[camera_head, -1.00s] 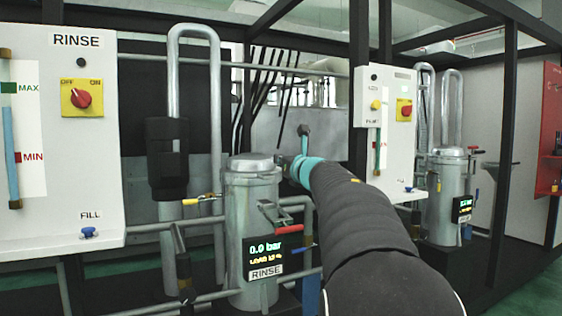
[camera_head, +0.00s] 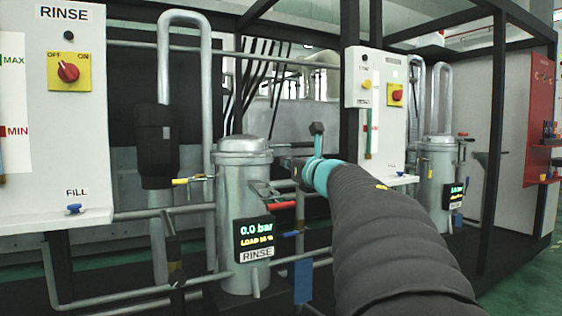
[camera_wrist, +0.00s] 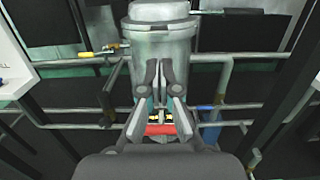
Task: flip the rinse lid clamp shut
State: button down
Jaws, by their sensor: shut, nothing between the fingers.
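The rinse vessel (camera_head: 230,205) is a grey metal cylinder with a domed lid (camera_head: 243,150) resting on top. Its clamp (camera_head: 262,189) is a metal toggle on the front right of the body, with a red handle (camera_head: 283,205) sticking out to the right. My gripper (camera_head: 286,161) is at the vessel's right, just above the clamp and below lid height. It is shut and empty. In the wrist view my gripper (camera_wrist: 159,70) points at the vessel body (camera_wrist: 180,48), with the red handle (camera_wrist: 160,129) showing low between the finger linkages. Contact cannot be told.
A RINSE panel (camera_head: 70,130) stands at the left. Pipes (camera_head: 165,213) and a yellow-handled valve (camera_head: 190,180) flank the vessel. A blue-handled valve (camera_head: 291,234) sits below the clamp. A second panel (camera_head: 385,120) and second vessel (camera_head: 437,185) stand at the right.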

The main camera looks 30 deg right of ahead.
jog(key=shift+s+f, duration=0.1)
jog(key=shift+s, duration=0.3)
jog(key=shift+a, duration=0.1)
jog(key=s+a+f+m+g, duration=0.4)
jog(key=s+a+f+m, duration=0.4)
jog(key=f+m, duration=0.3)
jog(key=s+a+f+m+g+y, duration=0.1)
jog(key=s+a+f+m+g, duration=0.4)
jog(key=s+a+f+m, duration=0.4)
jog(key=s+a+f+m+g, duration=0.4)
jog(key=s+a+f+m, duration=0.5)
jog(key=s+f+m, duration=0.3)
notch_tip(320, 180, down, 4)
jog(key=m, duration=0.3)
jog(key=shift+w, duration=0.1)
